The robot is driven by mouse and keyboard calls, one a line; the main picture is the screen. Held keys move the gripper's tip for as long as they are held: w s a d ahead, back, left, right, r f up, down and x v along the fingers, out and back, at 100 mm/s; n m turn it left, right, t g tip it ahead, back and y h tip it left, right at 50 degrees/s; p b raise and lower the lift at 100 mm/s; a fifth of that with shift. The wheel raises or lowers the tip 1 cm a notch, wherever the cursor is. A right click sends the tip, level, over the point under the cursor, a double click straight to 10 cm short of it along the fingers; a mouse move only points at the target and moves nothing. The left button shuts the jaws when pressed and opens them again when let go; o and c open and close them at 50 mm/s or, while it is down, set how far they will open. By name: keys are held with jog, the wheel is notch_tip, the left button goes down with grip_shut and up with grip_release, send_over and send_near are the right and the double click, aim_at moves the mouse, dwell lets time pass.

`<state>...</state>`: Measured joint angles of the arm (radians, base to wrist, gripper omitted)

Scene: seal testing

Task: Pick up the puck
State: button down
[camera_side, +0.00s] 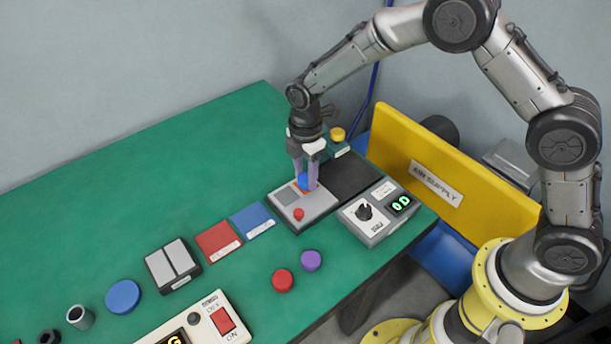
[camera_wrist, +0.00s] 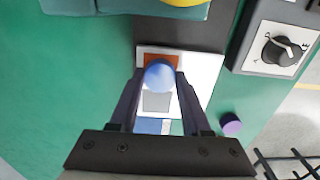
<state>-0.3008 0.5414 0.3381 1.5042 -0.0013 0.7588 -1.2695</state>
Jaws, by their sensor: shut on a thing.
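My gripper (camera_side: 305,184) points down over the grey test fixture (camera_side: 318,207) on the green table. Its two fingers are shut on a small, round blue puck (camera_side: 302,180). In the wrist view the blue puck (camera_wrist: 159,75) sits between the fingertips, above the fixture's orange-red square and pale panel. I cannot tell whether it touches the fixture. The fingers hide part of it in the side view. A purple puck (camera_side: 311,261) and a red puck (camera_side: 282,281) lie on the table in front.
A dial box (camera_side: 377,212) stands right of the fixture, before a yellow air supply panel (camera_side: 450,170). Red (camera_side: 218,242) and blue (camera_side: 252,220) pads, a grey two-part block (camera_side: 172,265) and a switch box (camera_side: 205,322) lie leftward. The table's back left is clear.

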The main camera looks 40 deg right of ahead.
jog(key=shift+r, duration=0.45)
jog(key=s+d+r, duration=0.4)
jog(key=s+r, duration=0.7)
jog(key=s, duration=0.2)
jog(key=shift+s+r, duration=0.2)
jog(key=shift+r, duration=0.15)
jog(key=shift+d, duration=0.1)
